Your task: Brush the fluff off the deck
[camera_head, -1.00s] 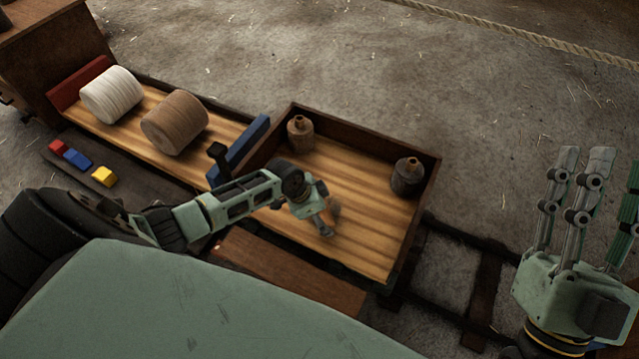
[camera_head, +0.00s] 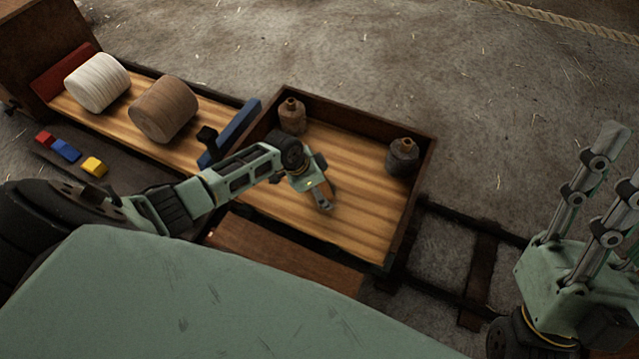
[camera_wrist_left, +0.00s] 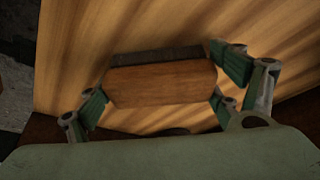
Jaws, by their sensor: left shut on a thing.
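My left gripper (camera_head: 324,200) is over the wooden deck (camera_head: 365,215) of the walled cart. It is shut on a brush with a brown wooden back (camera_wrist_left: 160,84); a dark strip, likely bristles, shows along its far edge in the left wrist view. The brush is low over the deck; I cannot tell whether it touches. In the head view the gripper mostly hides the brush. I cannot make out any fluff on the deck. My right gripper (camera_head: 606,195) is at the right edge with its fingers spread and empty, partly cut off by the frame.
Two dark bottles stand on the deck, one at the back left (camera_head: 292,116), one at the back right (camera_head: 402,157). Low walls (camera_head: 350,118) edge the deck. An adjoining cart holds a white spool (camera_head: 97,82) and a brown spool (camera_head: 163,109). Rails (camera_head: 455,290) run right.

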